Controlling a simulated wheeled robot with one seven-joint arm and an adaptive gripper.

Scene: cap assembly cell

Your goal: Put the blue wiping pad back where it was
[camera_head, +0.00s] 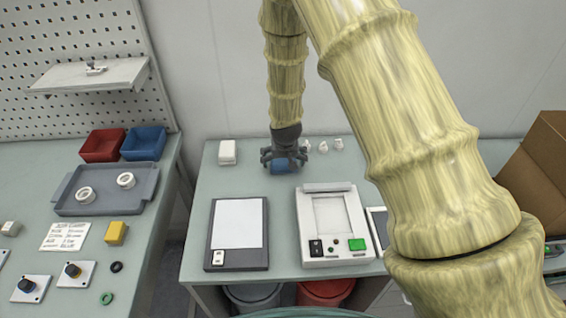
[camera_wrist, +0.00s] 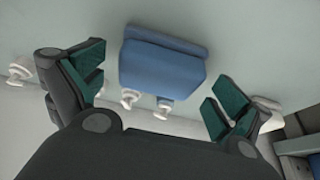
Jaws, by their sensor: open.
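The blue wiping pad (camera_head: 280,168) is at the back of the middle table, just under my gripper (camera_head: 284,157). In the wrist view the pad (camera_wrist: 162,65) is a blue block with a darker band along its far edge. My gripper (camera_wrist: 157,90) is open, with one green-lined finger on each side of the pad and a visible gap on both sides. The fingers partly hide the pad in the head view. I cannot tell whether the pad rests flat on the table.
Small white parts (camera_head: 338,144) stand behind and right of the pad. A white block (camera_head: 227,152) stands to its left. Bare table (camera_head: 250,182) lies between.

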